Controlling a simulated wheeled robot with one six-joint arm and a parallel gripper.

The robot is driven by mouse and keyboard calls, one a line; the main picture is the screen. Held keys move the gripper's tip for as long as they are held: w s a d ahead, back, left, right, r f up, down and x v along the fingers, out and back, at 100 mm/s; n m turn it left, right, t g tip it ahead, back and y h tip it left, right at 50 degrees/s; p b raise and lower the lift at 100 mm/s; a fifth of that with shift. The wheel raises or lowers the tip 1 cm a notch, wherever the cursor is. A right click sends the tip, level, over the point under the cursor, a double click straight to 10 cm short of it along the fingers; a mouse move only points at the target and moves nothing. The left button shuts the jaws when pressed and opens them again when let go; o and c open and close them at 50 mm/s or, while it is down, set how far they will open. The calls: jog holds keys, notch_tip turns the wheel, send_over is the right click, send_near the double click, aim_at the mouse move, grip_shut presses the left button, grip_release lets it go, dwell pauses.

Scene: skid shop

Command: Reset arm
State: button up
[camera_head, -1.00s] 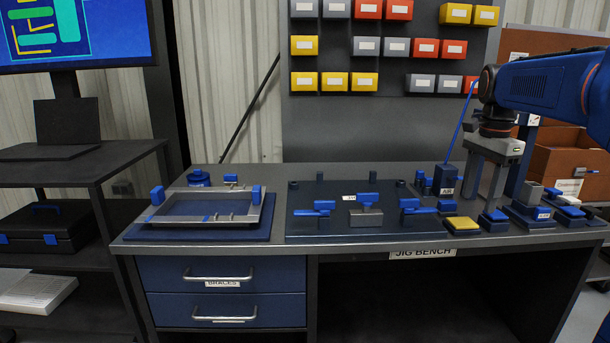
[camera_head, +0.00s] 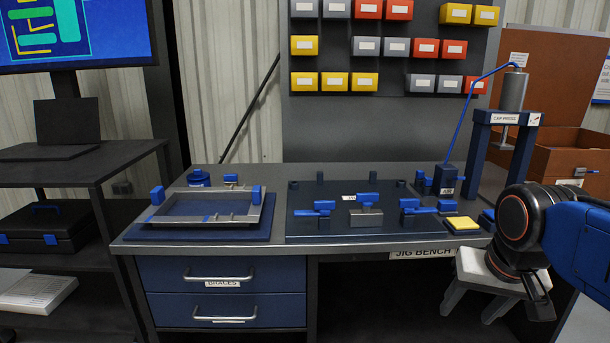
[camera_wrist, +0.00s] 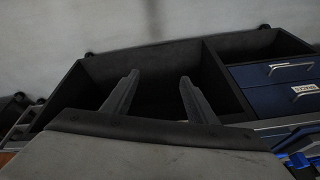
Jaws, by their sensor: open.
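My gripper (camera_head: 470,308) is at the right of the head view, low in front of the bench's right part, with its fingers pointing down and away from the wrist. It is open and nothing shows between the fingers. In the wrist view my two fingers (camera_wrist: 158,78) are spread apart, with the dark open bay under the bench behind them. My arm enters from the right edge of the head view, and its wrist hides part of the bench's right end.
The jig bench (camera_head: 300,255) carries a grey frame on a blue plate (camera_head: 262,215), a dark plate with blue clamps (camera_head: 320,208), a yellow block (camera_head: 461,224) and the cap press (camera_head: 506,118). Blue drawers (camera_head: 222,273) sit below left. Air before the bench's middle is free.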

jog(key=s+a+f+n+t, duration=0.1)
jog(key=s+f+n, duration=0.2)
jog(key=s+f, duration=0.2)
jog(key=shift+a+f, duration=0.2)
jog(key=shift+f, duration=0.25)
